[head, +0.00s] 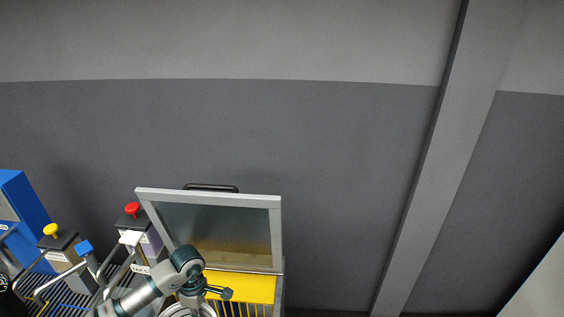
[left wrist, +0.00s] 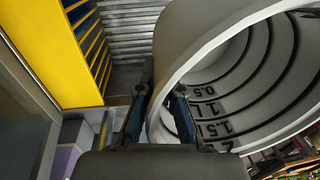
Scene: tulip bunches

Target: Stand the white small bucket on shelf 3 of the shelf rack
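The white small bucket (left wrist: 225,50) fills the right of the left wrist view, tilted with its open mouth facing the camera and black volume marks inside. A small part of the bucket (head: 207,309) shows at the bottom edge of the head view. My left gripper (left wrist: 160,100) has one dark finger outside the bucket's wall and one inside it, closed on the wall near the rim. In the head view my left gripper (head: 208,287) is over the bucket, its tips partly hidden. My right gripper is out of view. I cannot identify the shelf rack or shelf 3.
A raised glass lid (head: 215,229) stands behind my left arm, with a yellow slatted part (head: 240,287) below it. Boxes with red (head: 132,209) and yellow knobs (head: 51,230) and a blue cabinet (head: 24,222) are at left. A wall column (head: 435,160) is at right.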

